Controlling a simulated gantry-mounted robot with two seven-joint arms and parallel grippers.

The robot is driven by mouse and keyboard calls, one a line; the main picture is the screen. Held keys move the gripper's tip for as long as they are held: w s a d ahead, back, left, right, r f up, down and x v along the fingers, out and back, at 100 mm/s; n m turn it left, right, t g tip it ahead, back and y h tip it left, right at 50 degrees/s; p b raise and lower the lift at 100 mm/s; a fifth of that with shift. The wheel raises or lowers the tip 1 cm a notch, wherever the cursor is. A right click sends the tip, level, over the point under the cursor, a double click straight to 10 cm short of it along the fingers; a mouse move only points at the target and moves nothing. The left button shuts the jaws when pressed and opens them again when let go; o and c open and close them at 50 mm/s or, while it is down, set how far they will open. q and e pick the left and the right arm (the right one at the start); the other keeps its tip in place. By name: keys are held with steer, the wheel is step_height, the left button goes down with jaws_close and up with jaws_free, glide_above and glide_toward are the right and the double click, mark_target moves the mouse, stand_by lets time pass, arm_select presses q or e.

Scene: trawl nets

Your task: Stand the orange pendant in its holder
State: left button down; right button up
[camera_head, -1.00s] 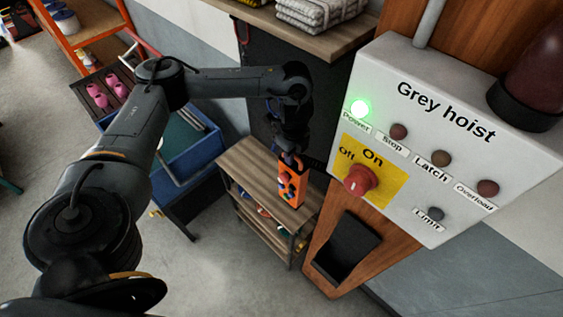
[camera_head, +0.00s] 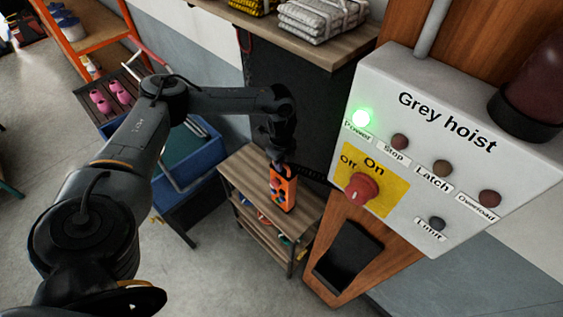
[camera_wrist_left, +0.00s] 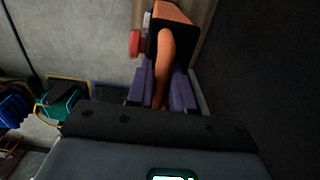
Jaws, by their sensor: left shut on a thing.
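The orange pendant (camera_head: 284,193), a boxy control with coloured buttons, hangs below my left gripper (camera_head: 279,166) in the head view. In the left wrist view the gripper (camera_wrist_left: 162,90) is shut on the curved orange loop at the top of the pendant (camera_wrist_left: 173,12), and a red knob shows on its side. The pendant is in front of the wooden shelf unit; I cannot tell whether it touches the top. The black holder (camera_head: 347,256) is fixed to the wooden post, to the right of and lower than the pendant, and looks empty. My right gripper is out of view.
The grey hoist box (camera_head: 452,150) with lamps and a red knob (camera_head: 361,187) stands out at right, above the holder. The shelf unit (camera_head: 240,165) is under the pendant. A blue bin (camera_head: 205,160) is left of it, and a worktop (camera_head: 300,38) is behind.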

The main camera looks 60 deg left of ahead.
arm_select(q)
steer(key=shift+f, duration=0.2)
steer(key=c, duration=1)
jaws_free()
steer(key=shift+r, duration=0.6)
step_height(320, 180, up, 6)
steer(key=shift+b, duration=0.3)
step_height(320, 180, up, 5)
steer(key=p, duration=0.2)
steer(key=shift+p, duration=0.35)
